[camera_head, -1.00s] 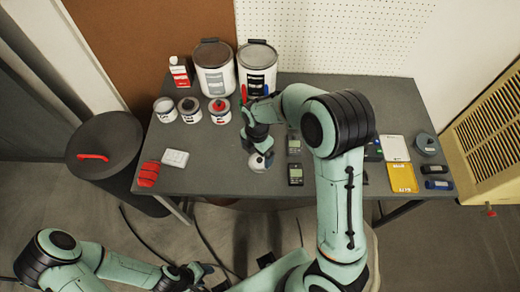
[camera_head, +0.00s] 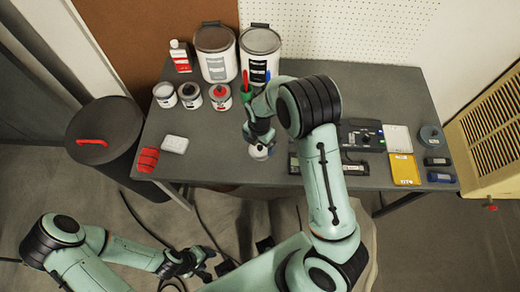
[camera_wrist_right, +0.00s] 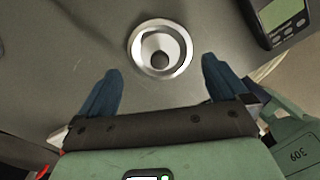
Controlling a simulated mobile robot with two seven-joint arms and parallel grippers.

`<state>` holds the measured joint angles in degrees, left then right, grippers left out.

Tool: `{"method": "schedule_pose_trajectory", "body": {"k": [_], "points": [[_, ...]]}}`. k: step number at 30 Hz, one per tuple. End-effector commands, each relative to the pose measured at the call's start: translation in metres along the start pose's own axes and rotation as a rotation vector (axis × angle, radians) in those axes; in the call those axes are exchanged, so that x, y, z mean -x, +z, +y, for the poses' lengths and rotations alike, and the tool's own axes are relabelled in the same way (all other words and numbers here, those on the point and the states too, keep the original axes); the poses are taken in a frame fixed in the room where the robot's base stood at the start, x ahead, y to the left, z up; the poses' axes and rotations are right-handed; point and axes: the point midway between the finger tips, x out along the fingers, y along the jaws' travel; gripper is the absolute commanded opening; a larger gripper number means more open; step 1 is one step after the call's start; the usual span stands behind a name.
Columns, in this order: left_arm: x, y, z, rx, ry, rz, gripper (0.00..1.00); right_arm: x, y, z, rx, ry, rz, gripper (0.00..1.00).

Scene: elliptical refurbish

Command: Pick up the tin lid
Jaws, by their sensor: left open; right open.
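A round silver metal piece with a raised rim and a dark centre (camera_wrist_right: 159,48), which looks like the tin lid, lies flat on the grey table. In the head view it shows as a small pale disc (camera_head: 259,153) near the front edge, partly under my right gripper (camera_head: 261,139). In the right wrist view my right gripper (camera_wrist_right: 161,72) is open and empty, its blue fingertips apart on either side, short of the lid. No contact shows. My left gripper (camera_head: 204,264) is open, low in front of the table, away from the lid.
Small white tins (camera_head: 190,95) and two large paint cans (camera_head: 215,65) stand at the back left. A handheld meter (camera_wrist_right: 280,18) lies right of the lid. A yellow pad (camera_head: 404,169) and a red item (camera_head: 147,160) lie farther off. Bare table (camera_head: 215,150) is left of the lid.

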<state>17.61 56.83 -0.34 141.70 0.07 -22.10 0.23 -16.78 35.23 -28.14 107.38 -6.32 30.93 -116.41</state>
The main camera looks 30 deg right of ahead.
Motion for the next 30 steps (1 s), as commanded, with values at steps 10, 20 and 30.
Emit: {"method": "schedule_pose_trajectory", "body": {"k": [10,20,30], "points": [[0.002,-0.001,0.001,-0.001,0.001,0.001,0.48,-0.037,0.003,-0.001,-0.001,0.0,0.0,1.0],[0.002,-0.001,0.001,-0.001,0.0,0.001,0.48,-0.036,0.003,-0.001,-0.001,0.001,0.0,0.62],[0.002,-0.001,0.001,-0.001,0.001,0.002,0.48,-0.033,0.003,0.0,-0.001,0.002,0.0,0.62]]}}
